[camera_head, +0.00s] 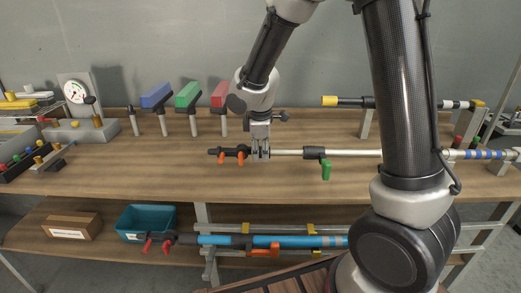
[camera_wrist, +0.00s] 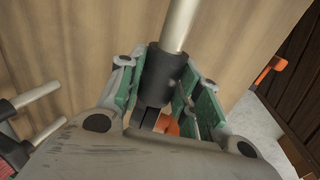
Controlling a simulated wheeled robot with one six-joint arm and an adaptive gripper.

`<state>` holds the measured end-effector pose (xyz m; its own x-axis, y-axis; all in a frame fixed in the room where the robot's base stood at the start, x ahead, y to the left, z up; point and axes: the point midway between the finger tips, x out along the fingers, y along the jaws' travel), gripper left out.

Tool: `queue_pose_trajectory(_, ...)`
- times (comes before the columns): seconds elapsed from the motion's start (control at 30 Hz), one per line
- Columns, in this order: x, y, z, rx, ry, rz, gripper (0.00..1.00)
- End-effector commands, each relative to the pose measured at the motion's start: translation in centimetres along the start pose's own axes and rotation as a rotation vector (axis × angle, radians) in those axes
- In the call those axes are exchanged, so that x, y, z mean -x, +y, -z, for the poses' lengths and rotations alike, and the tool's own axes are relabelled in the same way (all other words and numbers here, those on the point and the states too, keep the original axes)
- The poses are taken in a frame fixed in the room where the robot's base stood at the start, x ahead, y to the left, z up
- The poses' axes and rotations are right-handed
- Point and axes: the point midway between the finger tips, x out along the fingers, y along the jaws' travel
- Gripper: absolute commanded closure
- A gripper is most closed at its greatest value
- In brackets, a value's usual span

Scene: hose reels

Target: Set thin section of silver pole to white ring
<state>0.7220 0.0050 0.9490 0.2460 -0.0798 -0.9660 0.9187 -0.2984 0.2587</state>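The silver pole (camera_head: 355,153) lies across the workbench. Its left part between the black collars (camera_head: 287,152) looks thinner than the part right of the black clamp with the green lever (camera_head: 326,169). Two orange levers (camera_head: 231,157) hang from its black left end. Blue and white bands (camera_head: 481,154) show right of my arm, in line with the pole; my arm hides the stretch between. I cannot single out one white ring. My gripper (camera_head: 260,155) is at the pole's left end. In the wrist view its green-padded fingers (camera_wrist: 165,90) straddle a black collar (camera_wrist: 163,77); whether they press on it is unclear.
A second pole with a yellow tip (camera_head: 330,101) runs behind my arm at the back. Blue, green and red blocks (camera_head: 187,95) stand on posts behind the gripper. A gauge (camera_head: 75,91) stands left. The lower shelf holds a teal bin (camera_head: 145,222) and a blue pole (camera_head: 270,241).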

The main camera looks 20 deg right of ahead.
Motion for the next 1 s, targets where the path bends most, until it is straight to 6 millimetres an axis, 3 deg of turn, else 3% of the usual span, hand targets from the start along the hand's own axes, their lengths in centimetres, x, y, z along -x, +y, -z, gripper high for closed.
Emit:
queue_pose_trajectory(0.03,0.0,0.0,0.0,0.000,0.000,0.000,0.88)
queue_pose_trajectory(0.1,0.0,0.0,0.0,0.000,0.000,0.000,1.00)
queue_pose_trajectory(0.27,0.0,0.0,0.5,0.001,0.001,0.000,1.00)
queue_pose_trajectory(0.63,0.1,0.1,7.5,0.003,0.002,-0.002,1.00)
queue_pose_trajectory(1.0,0.1,0.0,8.1,0.000,0.001,-0.001,1.00)
